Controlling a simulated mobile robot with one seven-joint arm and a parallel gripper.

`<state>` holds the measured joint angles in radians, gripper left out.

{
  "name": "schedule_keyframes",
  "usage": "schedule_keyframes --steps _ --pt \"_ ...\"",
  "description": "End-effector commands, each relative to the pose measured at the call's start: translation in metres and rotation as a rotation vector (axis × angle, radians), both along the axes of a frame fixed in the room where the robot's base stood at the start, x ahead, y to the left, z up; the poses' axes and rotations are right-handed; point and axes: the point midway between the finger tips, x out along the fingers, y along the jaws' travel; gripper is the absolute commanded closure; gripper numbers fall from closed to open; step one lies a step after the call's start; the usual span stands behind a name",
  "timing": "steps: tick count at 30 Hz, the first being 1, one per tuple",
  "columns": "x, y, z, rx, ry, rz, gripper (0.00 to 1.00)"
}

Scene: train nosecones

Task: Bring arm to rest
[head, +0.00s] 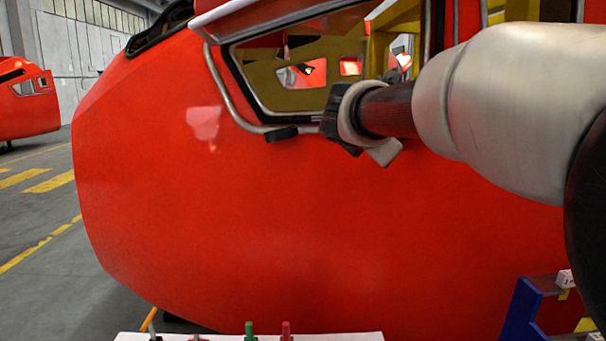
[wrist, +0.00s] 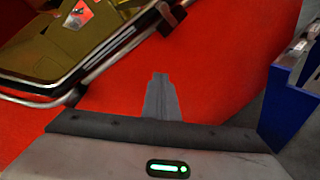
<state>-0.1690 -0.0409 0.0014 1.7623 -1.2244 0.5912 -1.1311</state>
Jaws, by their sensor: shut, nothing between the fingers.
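My gripper (wrist: 160,80) is shut and empty; its grey fingers are together in the wrist view, in front of a plain red panel. In the head view my arm (head: 500,105) reaches in from the right, held out in front of the large red train nosecone (head: 200,240). Its end is beside the lower edge of the side window, and the fingertips are hard to make out there. I cannot tell how far the fingers are from the red surface.
A grey rail (head: 228,97) with a dark bracket (wrist: 170,13) borders the window. A blue stand (head: 522,309) is at lower right. A white surface (head: 320,337) with small green and red items shows at the bottom. Another red nosecone (head: 28,115) stands far left; floor at left is clear.

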Motion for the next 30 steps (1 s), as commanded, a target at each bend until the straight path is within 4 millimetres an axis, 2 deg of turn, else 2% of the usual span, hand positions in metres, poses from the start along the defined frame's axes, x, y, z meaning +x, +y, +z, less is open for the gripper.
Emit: schedule_keyframes --steps 1,3,5,6,8,9,12,15,18,21,30 --pt "-0.036 -0.016 -0.014 0.187 -0.013 -0.096 1.00" --pt "-0.081 -0.028 -0.042 0.454 -0.027 -0.238 1.00" --pt "-0.120 -0.034 -0.068 0.673 -0.041 -0.368 1.00" --pt "-0.146 -0.034 -0.085 0.814 -0.049 -0.459 1.00" --pt "-0.183 -0.032 -0.112 1.018 -0.061 -0.600 1.00" --pt "-0.207 -0.028 -0.129 1.146 -0.068 -0.694 1.00" --pt "-0.260 -0.012 -0.168 1.428 -0.081 -0.923 1.00" --pt "-0.299 0.007 -0.198 1.637 -0.088 -1.121 1.00" --pt "-0.323 0.022 -0.216 1.770 -0.087 -1.260 1.00" --pt "-0.334 0.031 -0.225 1.835 -0.085 -1.334 1.00" --pt "-0.336 0.033 -0.227 1.849 -0.085 -1.352 1.00"
